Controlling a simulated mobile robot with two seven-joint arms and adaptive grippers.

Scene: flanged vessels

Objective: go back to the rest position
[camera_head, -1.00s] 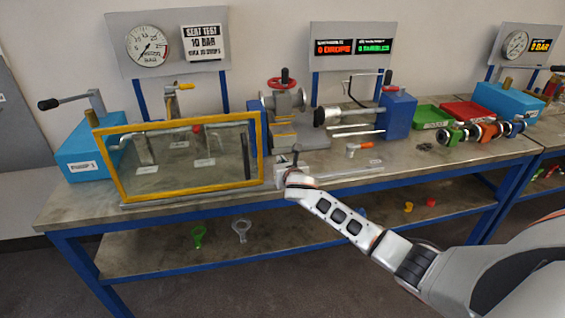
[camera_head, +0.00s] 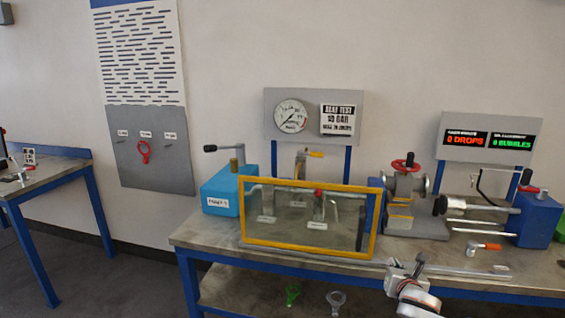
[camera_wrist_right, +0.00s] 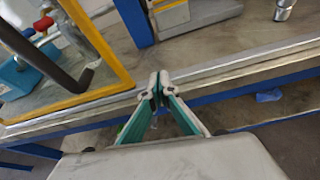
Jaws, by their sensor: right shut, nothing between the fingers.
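My right gripper (camera_head: 405,270) is at the front edge of the workbench (camera_head: 215,240) in the head view, right of the yellow-framed clear screen (camera_head: 376,225). In the right wrist view, its two fingertips (camera_wrist_right: 158,88) meet with nothing between them, above the bench's front edge. The rest of my right arm runs out of the bottom of the head view. My left gripper is in neither view.
A flanged vessel with a red handwheel (camera_head: 404,187) stands behind my right gripper. A blue pump box (camera_head: 222,192) is at the bench's left end. An orange-handled tool (camera_head: 484,246) lies to the right. Open floor (camera_head: 110,285) separates the bench from another table (camera_head: 50,175).

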